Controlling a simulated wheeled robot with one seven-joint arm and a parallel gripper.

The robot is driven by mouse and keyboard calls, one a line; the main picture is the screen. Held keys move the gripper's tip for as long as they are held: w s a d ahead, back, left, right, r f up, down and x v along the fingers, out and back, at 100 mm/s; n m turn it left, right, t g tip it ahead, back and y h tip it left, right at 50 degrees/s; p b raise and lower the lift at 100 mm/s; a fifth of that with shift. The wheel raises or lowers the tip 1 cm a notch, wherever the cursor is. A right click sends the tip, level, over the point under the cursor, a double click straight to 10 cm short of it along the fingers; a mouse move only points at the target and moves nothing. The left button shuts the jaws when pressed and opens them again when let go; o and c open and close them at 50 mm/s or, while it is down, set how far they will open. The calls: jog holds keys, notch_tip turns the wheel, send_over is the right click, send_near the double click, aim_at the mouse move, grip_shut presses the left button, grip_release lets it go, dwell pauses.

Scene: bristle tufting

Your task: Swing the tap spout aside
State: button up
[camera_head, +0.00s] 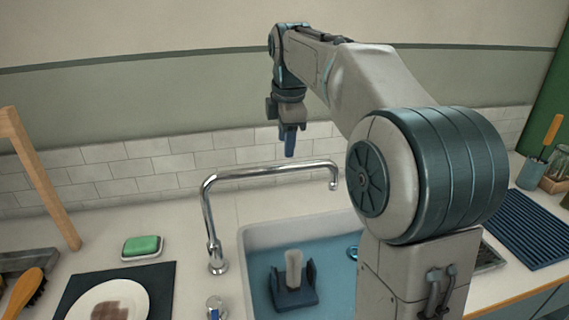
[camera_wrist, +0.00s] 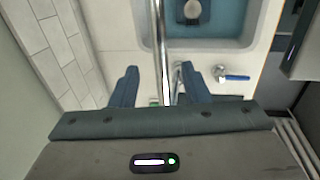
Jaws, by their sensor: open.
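The chrome tap spout (camera_head: 262,172) rises from its base left of the sink and reaches right across the basin, ending in a downturned tip. My gripper (camera_head: 289,150) points down above the spout's horizontal run in the head view. In the wrist view, my gripper (camera_wrist: 159,70) is open, its two blue fingers apart. The spout (camera_wrist: 158,35) shows there as a bright tube running through the gap between the fingers in the picture. No contact is visible, and I cannot tell the exact height between fingertips and tube. A blue-tipped tap handle (camera_head: 215,307) stands beside the tap's base.
The sink (camera_head: 251,240) holds blue water and a dark blue fixture with a pale cylinder (camera_head: 293,270). A green sponge (camera_head: 142,245) on a dish and a plate (camera_head: 107,300) on a dark mat lie left. A ribbed blue drainer (camera_head: 530,228) lies right. The tiled wall (camera_head: 120,165) is behind.

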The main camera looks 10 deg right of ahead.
aim_at(285, 165)
jog(key=f, duration=0.3)
jog(key=w+f, duration=0.1)
jog(key=f, duration=0.2)
jog(key=shift+w+f, duration=0.15)
jog(key=shift+f, duration=0.25)
grip_shut()
